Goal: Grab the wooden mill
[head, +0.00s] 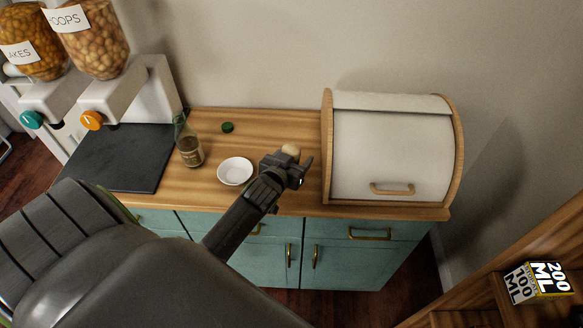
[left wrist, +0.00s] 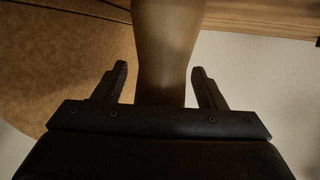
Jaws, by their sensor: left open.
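The wooden mill (head: 291,151) stands on the counter just left of the bread box. Only its pale rounded top shows in the head view; my gripper hides the rest. My left gripper (head: 292,164) is at the mill, on its near side. In the left wrist view the mill's smooth brownish body (left wrist: 167,45) rises between the two open fingers (left wrist: 160,68). A gap shows on each side, wider on the left, so neither finger visibly touches it. My right gripper is not in view.
The bread box (head: 375,150) stands close to the right of my gripper. A white bowl (head: 235,171), a glass bottle (head: 188,142) and a green cap (head: 227,127) are to its left. Cereal dispensers (head: 95,45) stand at the far left beside a dark slab (head: 118,155).

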